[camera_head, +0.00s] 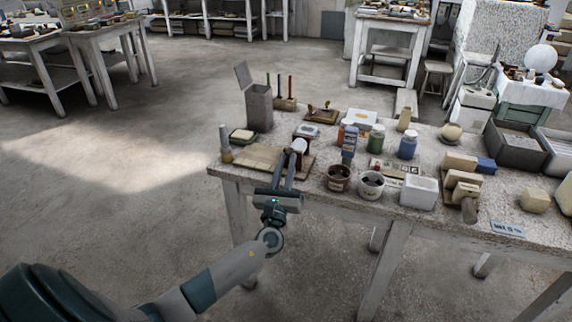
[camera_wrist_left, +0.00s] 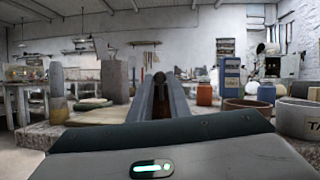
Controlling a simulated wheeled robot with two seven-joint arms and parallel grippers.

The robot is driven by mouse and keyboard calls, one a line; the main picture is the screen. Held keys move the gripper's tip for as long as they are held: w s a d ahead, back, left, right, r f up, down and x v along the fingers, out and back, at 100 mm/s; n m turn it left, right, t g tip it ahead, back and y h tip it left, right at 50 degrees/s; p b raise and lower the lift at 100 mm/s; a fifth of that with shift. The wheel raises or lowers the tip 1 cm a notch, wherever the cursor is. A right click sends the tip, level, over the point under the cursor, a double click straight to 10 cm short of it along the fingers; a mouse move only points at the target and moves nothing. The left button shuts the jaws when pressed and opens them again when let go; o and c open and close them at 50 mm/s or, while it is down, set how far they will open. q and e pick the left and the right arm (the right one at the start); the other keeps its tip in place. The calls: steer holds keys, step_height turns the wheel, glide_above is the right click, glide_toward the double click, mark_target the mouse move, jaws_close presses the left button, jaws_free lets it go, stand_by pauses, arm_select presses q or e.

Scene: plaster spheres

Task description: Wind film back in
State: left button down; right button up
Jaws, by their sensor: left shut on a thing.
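My left gripper (camera_head: 291,160) reaches over the near edge of the speckled table. Its two long fingers are closed together at the tips in the wrist view (camera_wrist_left: 159,82), on a small dark rounded piece (camera_wrist_left: 160,76), perhaps a knob or crank end. Just at the fingertips in the head view is a pale rounded piece (camera_head: 299,146), beside a small dark-sided block (camera_head: 306,131); these may belong to the film holder, but they are too small to tell. A flat tan board (camera_head: 252,158) lies under and left of the fingers. I cannot make out any film strip. My right gripper is out of view.
A tall grey box with raised lid (camera_head: 259,108) stands behind left. Floor left is clear.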

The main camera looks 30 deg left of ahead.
arm_select(q)
steer(key=shift+d+f, duration=0.1)
steer(key=c, duration=1.7)
jaws_free()
steer(key=shift+o, duration=0.2)
steer(key=b+v, duration=0.4)
steer(key=v, duration=1.3)
steer(key=shift+s, duration=0.15)
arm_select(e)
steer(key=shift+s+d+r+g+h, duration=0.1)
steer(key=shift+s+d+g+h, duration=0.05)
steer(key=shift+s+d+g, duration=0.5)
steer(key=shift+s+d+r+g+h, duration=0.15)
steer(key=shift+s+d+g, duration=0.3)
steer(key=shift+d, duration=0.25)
arm_select(q)
steer(key=shift+d, duration=0.1)
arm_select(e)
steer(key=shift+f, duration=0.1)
